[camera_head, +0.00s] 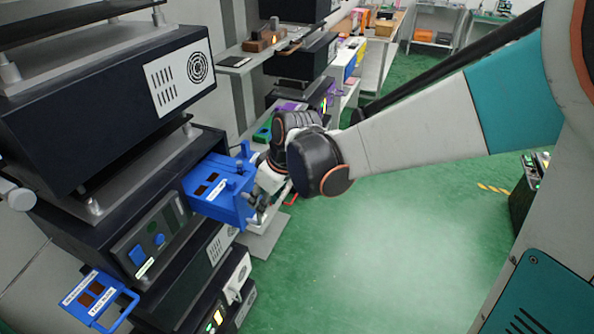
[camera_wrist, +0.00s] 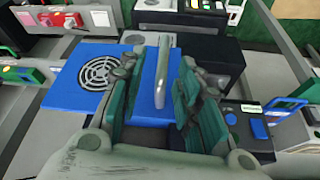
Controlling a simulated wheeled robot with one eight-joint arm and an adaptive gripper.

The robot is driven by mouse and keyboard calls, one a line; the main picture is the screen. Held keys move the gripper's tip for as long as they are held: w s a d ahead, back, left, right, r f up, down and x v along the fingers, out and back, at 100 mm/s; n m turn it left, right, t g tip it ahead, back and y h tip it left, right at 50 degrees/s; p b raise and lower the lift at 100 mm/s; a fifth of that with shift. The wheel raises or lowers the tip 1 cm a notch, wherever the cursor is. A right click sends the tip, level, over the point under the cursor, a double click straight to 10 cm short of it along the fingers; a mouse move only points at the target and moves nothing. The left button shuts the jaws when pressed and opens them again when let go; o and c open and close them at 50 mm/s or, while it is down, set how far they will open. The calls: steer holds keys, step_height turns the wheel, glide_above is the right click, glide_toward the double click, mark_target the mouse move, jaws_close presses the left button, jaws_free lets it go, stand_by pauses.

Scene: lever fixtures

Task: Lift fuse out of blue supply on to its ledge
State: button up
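A blue supply (camera_head: 215,187) with two dark windows and a white label sticks out of a black rack unit in the head view. In the wrist view its blue face (camera_wrist: 70,95) carries a round vent. My gripper (camera_head: 262,190) is at its right end. In the wrist view my gripper (camera_wrist: 160,85) has its green fingers apart, with an upright grey bar (camera_wrist: 162,72) between them. I cannot tell whether the bar is part of the fuse, and contact with the fingers is not clear. The fuse is not clearly identifiable.
A blue handled piece (camera_head: 100,296) with labels sits at the lower left. A panel with blue buttons (camera_head: 138,255) is below the supply. A black vented unit (camera_head: 120,100) overhangs at the upper left. Green floor (camera_head: 380,240) on the right is clear.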

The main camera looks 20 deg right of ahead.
steer(key=v, duration=0.6)
steer(key=shift+s, duration=0.35)
steer(key=s+d+m+t+h+b, duration=0.2)
steer(key=s+d+m+t+b, duration=0.1)
steer(key=s+d+m, duration=0.5)
steer(key=s+d, duration=0.3)
steer(key=s, duration=0.4)
steer(key=shift+r+t+h, duration=0.15)
steer(key=shift+t+h, duration=0.25)
steer(key=shift+s, duration=0.1)
